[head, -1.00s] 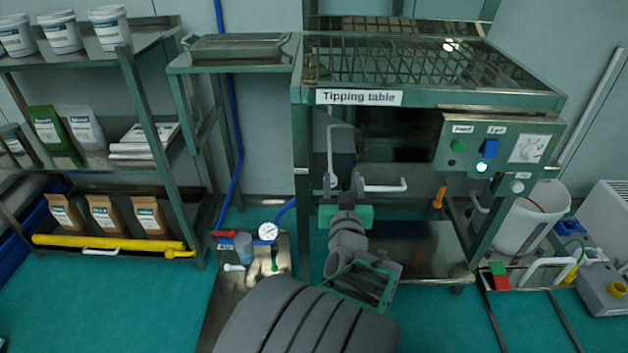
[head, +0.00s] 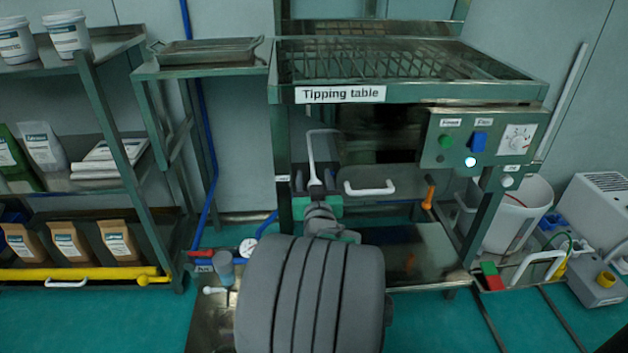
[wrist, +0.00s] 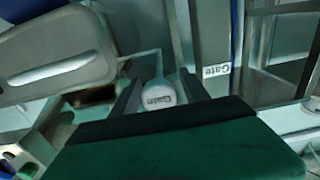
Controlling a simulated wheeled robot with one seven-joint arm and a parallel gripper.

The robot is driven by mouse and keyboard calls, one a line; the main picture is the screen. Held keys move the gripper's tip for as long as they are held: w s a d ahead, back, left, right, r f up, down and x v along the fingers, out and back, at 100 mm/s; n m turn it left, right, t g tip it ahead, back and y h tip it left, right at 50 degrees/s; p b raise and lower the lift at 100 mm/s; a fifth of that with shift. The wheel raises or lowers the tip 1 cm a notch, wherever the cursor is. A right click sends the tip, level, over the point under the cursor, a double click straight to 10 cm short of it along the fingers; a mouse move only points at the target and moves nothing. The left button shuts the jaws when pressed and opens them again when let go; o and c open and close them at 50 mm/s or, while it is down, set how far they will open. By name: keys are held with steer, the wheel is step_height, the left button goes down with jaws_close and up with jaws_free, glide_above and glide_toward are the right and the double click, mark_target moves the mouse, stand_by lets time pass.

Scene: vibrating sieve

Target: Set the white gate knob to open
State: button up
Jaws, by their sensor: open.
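The white gate knob (wrist: 158,94) has a rounded end with dark lettering and a thin stem; in the wrist view it sits between the fingers of my gripper (wrist: 157,100). The fingers are open on either side of it; contact is hard to judge. In the head view a bent white rod (head: 313,155) runs down to my gripper (head: 316,187), and its lower end is partly hidden by the fingers. A "Gate" label (wrist: 216,70) is on the upright post beside it; it also shows small in the head view (head: 282,178).
The tipping table (head: 410,93) stands above my gripper. A panel door with a white handle (head: 370,188) is just right of it. A control box (head: 475,143) and an orange handle (head: 429,193) are further right. A gauge (head: 248,248) is low on the left.

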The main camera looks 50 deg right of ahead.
steer(key=shift+c, duration=0.4)
jaws_close()
stand_by(0.9)
